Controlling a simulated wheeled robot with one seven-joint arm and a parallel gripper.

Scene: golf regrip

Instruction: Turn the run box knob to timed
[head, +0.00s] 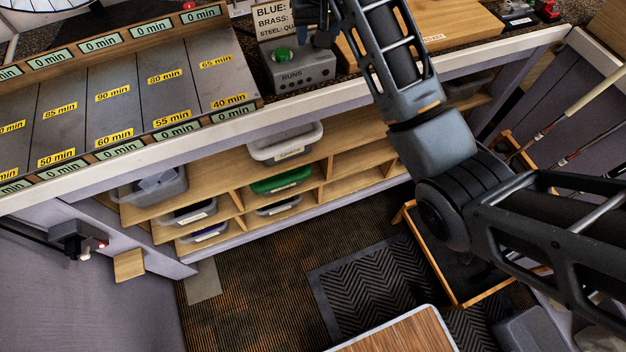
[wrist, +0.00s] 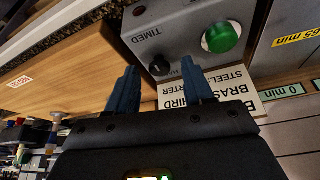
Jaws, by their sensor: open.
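The run box (head: 303,72) is a grey box on the counter with a green button (head: 283,55) and the label RUNS. In the wrist view the run box (wrist: 178,28) appears upside down, with the word TIMED near a small black knob (wrist: 160,66). My gripper (wrist: 163,76) is open, with one blue finger on each side of the knob in that view. I cannot tell whether either finger touches it. Which way the knob points is not clear. In the head view my gripper (head: 318,28) is over the box's back right, and the knob is hidden there.
A sign (head: 275,18) stands behind the box. A tray of minute-labelled compartments (head: 110,95) lies to its left. A wooden board (head: 440,24) lies to its right. Shelves with bins (head: 285,145) are below the counter.

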